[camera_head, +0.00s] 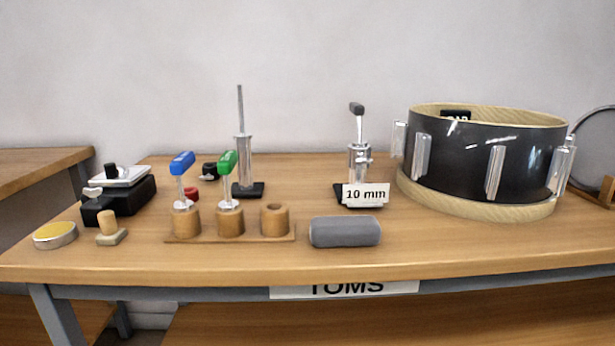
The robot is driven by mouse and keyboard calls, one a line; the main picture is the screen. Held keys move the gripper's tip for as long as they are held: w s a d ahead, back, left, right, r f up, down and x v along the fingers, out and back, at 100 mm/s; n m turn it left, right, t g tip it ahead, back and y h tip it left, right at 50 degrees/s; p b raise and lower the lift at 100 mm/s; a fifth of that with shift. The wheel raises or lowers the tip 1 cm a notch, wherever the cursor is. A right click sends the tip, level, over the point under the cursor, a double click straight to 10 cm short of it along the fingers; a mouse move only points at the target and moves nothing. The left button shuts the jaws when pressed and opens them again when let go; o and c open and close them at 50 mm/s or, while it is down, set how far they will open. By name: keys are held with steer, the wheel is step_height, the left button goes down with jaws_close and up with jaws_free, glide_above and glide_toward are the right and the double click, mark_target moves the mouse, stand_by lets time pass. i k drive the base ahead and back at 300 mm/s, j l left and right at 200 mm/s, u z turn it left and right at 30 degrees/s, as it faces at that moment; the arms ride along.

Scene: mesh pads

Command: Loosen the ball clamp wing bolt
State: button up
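A silver clamp post (359,160) stands upright at the back centre-right of the bench, on a black base. A short tilted rod with a dark grey tip (357,109) rises from its top. A small metal piece juts from the post's right side; it is too small to tell whether it is the wing bolt. A white "10 mm" card (366,195) hides the post's foot. A black block (120,200) at the left carries a silver wing-shaped piece (93,192) on its front. My gripper is not in view.
A wooden holder (265,240) carries blue-handled (182,163) and green-handled (228,163) tools. A tall rod stand (242,150) is behind. A grey roll (345,231), yellow tin (55,235) and black drum shell (480,160) also stand on the bench. The front strip of the bench is clear.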

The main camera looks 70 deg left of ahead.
mark_target(94, 193)
steer(key=u, duration=3.45)
